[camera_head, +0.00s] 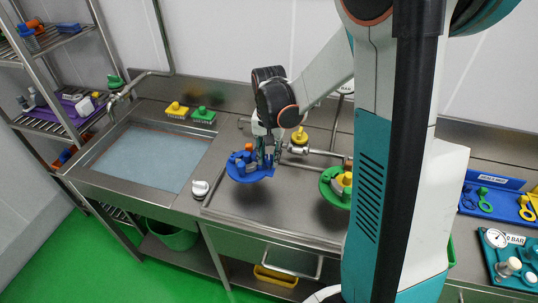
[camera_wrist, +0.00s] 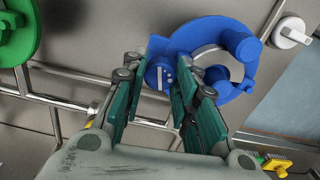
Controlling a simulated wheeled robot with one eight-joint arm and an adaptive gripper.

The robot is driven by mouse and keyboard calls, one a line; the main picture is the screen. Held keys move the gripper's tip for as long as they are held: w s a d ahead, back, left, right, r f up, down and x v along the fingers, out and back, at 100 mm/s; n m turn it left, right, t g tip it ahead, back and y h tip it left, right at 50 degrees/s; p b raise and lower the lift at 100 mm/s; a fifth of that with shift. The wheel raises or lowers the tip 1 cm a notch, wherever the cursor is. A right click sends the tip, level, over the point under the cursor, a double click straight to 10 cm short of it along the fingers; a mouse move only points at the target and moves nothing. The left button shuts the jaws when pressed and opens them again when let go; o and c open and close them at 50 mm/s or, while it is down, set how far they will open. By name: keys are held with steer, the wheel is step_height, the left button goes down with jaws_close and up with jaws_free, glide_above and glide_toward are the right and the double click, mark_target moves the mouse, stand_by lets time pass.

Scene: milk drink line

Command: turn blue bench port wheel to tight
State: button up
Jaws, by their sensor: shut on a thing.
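The blue bench port wheel (camera_head: 248,175) sits over the steel bench right of the sink, with raised blue knobs on it. In the wrist view the blue wheel (camera_wrist: 238,42) is a ring with a round handle knob and a small dotted blue block at its near side. My gripper (camera_head: 264,160) is at the right part of the wheel. In the wrist view the green pads of my gripper (camera_wrist: 172,82) stand on both sides of the dotted block, shut on it. The pads partly hide the block and the wheel's near rim.
A green wheel (camera_head: 328,188) stands to the right on the bench, and a yellow handle (camera_head: 299,136) stands behind on steel piping (camera_wrist: 62,88). A white knob (camera_head: 200,188) lies left of the blue wheel. The sink (camera_head: 150,157) is further left. My arm hides part of the bench.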

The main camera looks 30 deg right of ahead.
mark_target(269, 157)
steer(key=shift+m, duration=1.7)
steer(key=o, duration=1)
steer(key=shift+o, duration=0.2)
step_height(269, 157, up, 12)
